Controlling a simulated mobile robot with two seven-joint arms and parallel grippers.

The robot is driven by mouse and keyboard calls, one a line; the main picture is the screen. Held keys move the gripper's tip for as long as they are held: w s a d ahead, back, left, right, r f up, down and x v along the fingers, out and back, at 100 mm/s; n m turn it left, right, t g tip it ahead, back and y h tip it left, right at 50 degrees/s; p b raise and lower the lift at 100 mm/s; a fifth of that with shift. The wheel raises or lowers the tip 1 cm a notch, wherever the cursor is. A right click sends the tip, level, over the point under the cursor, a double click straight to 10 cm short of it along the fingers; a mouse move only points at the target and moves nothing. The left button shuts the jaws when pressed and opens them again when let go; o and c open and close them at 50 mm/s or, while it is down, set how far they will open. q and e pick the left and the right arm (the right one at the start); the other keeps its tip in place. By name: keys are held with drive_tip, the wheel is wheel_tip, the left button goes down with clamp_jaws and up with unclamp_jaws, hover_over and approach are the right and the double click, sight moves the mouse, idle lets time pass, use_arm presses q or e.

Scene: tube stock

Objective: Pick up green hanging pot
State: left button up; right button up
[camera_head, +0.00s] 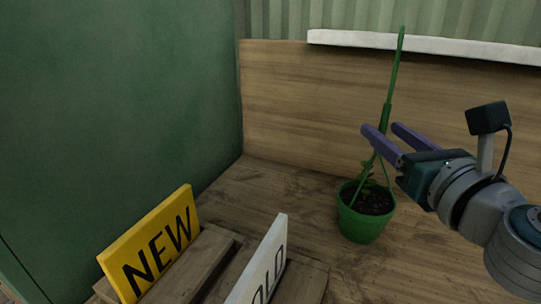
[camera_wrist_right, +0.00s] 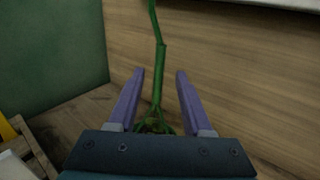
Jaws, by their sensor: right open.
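The green hanging pot (camera_head: 362,222) stands upright on the wooden surface, right of centre in the head view. It holds dark soil and a small plant. Its green hanger straps join into a thick green stem (camera_head: 385,115) that rises above it. The stem also shows in the right wrist view (camera_wrist_right: 158,75). My right gripper (camera_head: 379,129) is open, with purple fingers pointing left at the height of the hanger. In the wrist view the hanger stands between the two fingers (camera_wrist_right: 157,75), apart from both. The pot body is mostly hidden there. My left gripper is not in view.
A yellow NEW sign (camera_head: 150,245) and a white sign (camera_head: 262,262), partly cut off, stand by wooden crates (camera_head: 205,262) at the front. A green wall (camera_head: 120,100) is at left. A wooden panel (camera_head: 300,100) with a white ledge (camera_head: 440,45) is behind the pot.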

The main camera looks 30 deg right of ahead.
sight(380, 127)
drive_tip(key=x, duration=0.4)
drive_tip(key=shift+w+r, duration=0.1)
drive_tip(key=shift+w, duration=0.35)
clamp_jaws()
idle(1.0)
